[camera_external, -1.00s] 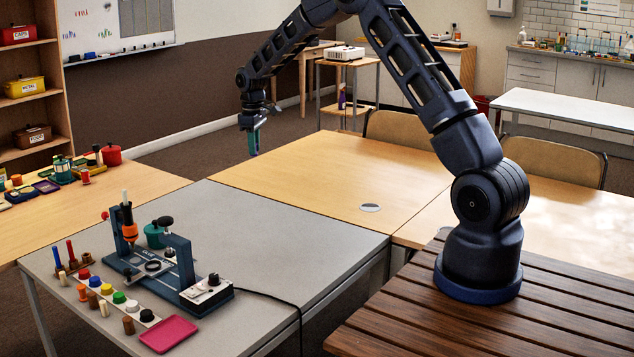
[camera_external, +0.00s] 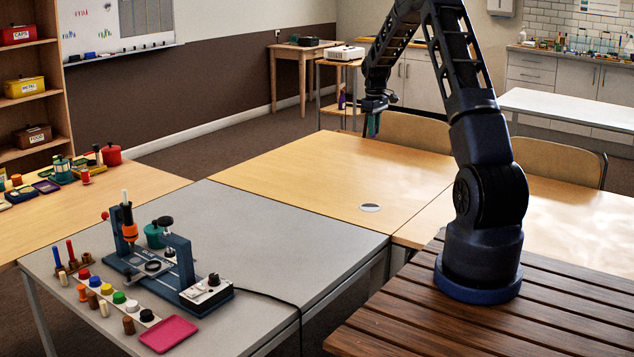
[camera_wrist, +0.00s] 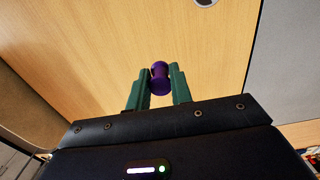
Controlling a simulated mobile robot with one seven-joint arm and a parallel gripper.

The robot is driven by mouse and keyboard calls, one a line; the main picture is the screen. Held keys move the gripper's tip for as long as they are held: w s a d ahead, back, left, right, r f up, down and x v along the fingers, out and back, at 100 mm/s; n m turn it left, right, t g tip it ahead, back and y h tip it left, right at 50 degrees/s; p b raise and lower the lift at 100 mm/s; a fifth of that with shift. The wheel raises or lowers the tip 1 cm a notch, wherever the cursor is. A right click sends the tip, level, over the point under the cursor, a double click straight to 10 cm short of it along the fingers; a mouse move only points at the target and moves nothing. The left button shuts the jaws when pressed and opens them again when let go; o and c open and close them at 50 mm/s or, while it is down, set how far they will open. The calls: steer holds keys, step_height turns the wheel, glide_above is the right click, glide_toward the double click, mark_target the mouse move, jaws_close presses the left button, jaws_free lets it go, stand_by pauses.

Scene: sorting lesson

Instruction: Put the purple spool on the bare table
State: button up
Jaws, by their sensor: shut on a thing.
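My gripper (camera_wrist: 160,85) has green fingers and is shut on the purple spool (camera_wrist: 160,76), which shows between the fingertips in the wrist view. In the external view my gripper (camera_external: 373,124) hangs over the far part of the bare wooden table (camera_external: 300,170), near its back edge. The spool cannot be made out in the external view. The wrist view also shows bare wooden tabletop (camera_wrist: 100,50) beyond the spool. The spool appears held above the table.
A grey table (camera_external: 290,240) at the front holds a blue press (camera_external: 160,260), several coloured pieces and a pink tray (camera_external: 168,334). A chair (camera_external: 408,131) stands behind the wooden table. Most of the wooden top is clear.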

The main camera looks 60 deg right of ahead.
steer(key=m, duration=0.2)
glide_above(432, 190)
steer(key=f, duration=2)
steer(key=shift+d, duration=0.2)
steer(key=shift+f, duration=0.1)
steer(key=o, duration=0.9)
